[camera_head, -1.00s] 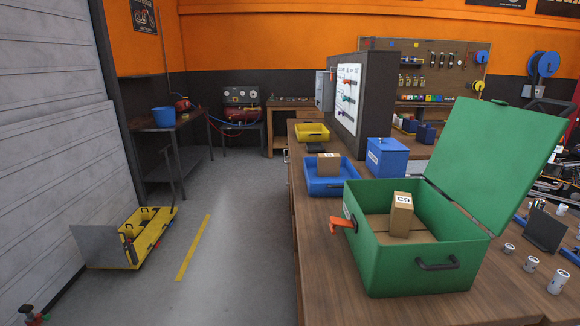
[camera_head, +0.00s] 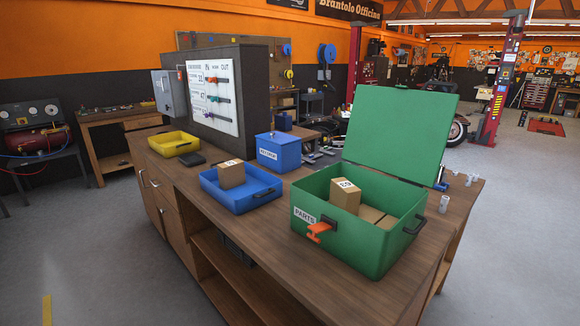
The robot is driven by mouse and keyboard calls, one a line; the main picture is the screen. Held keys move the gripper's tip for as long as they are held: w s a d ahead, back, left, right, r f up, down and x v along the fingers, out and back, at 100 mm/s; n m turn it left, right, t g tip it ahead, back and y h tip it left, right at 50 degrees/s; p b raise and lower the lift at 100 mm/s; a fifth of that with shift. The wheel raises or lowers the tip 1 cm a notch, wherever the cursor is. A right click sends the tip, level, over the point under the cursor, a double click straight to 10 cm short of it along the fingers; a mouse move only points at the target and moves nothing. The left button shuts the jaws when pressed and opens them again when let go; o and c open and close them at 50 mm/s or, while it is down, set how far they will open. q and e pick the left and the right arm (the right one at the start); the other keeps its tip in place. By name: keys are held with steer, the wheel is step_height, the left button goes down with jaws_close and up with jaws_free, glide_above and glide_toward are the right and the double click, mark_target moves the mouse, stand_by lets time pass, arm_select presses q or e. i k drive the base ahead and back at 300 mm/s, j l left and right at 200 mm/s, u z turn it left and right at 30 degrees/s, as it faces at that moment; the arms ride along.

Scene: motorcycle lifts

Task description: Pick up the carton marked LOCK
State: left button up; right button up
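I can read the word LOCK on no carton here. One brown carton (camera_head: 345,195) stands in the open green box labelled PARTS (camera_head: 385,257); its white top label seems to read 63 or G3. More brown cardboard tops (camera_head: 371,214) show beside it, partly hidden by the box walls. Another brown carton (camera_head: 231,175) sits in the blue tray (camera_head: 240,201); its top label is too small to read surely. Neither of my grippers is in view.
The boxes stand on a wooden workbench (camera_head: 270,250) with open shelves below. White cylinders (camera_head: 444,204) stand at right. The bench's front left is clear, with open floor around.

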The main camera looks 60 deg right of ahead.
mark_target(231, 173)
steer(key=i+l+z, duration=0.2)
steer(key=i+z, duration=0.2)
steer(key=i, duration=0.3)
steer(key=i+z, duration=0.35)
steer(key=i, duration=0.35)
steer(key=i+z, duration=0.3)
steer(key=z, duration=0.15)
steer(key=i+j+z, duration=0.2)
steer(key=z, duration=0.3)
steer(key=i+j+z, duration=0.3)
steer(key=z, duration=0.15)
steer(key=i+j+z, duration=0.15)
steer(key=z, duration=0.25)
steer(key=i+j+z, duration=0.1)
steer(key=j+z, duration=0.25)
steer(key=i+j+z, duration=0.15)
steer(key=z, duration=0.25)
steer(key=j+z, duration=0.35)
steer(key=i+l, duration=0.05)
